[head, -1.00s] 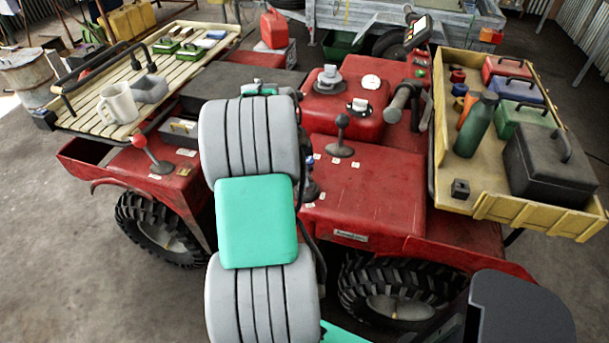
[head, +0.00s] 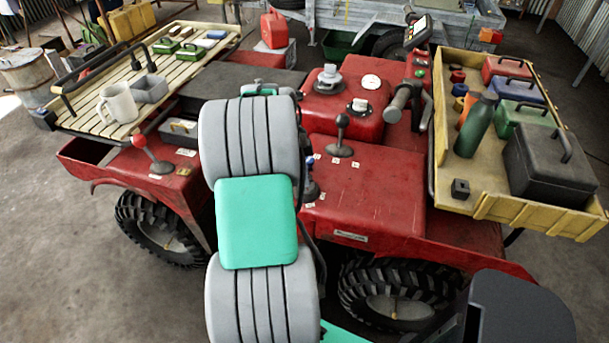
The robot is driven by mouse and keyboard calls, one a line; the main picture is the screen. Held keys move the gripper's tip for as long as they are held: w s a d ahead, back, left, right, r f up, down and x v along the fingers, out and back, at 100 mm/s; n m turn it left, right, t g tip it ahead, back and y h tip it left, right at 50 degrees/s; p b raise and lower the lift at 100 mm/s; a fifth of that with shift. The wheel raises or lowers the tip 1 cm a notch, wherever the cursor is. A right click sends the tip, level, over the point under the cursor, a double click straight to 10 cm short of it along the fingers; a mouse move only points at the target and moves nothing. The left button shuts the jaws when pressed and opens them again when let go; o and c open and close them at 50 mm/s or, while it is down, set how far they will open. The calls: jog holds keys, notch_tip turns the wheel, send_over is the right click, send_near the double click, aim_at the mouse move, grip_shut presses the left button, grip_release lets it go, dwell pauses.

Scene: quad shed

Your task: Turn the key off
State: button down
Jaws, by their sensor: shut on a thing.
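I cannot make out the key for certain in the head view. The red quad (head: 375,195) fills the middle.
A black-knobbed lever (head: 341,135) and a red-knobbed lever (head: 150,153) stand on the quad. A slatted rack (head: 100,112) with a mug (head: 117,103) is at left. A yellow tray (head: 530,212) with toolboxes and a green bottle (head: 474,126) is at right.

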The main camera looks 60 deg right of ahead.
jog(key=n, duration=0.4)
jog(key=shift+t+h, duration=0.3)
jog(key=shift+h, duration=0.1)
jog(key=shift+n, duration=0.4)
jog(key=n, duration=0.3)
jog(key=shift+t, duration=0.4)
jog(key=n, duration=0.3)
jog(key=n+t, duration=0.1)
jog(key=n, duration=0.2)
jog(key=shift+r+n+t+h, duration=0.15)
jog(key=shift+n+t+h, duration=0.15)
jog(key=shift+h, duration=0.1)
jog(key=c, duration=1.5)
grip_release()
notch_tip(320, 180, up, 8)
jog(key=p, duration=0.4)
jog(key=shift+p, duration=0.4)
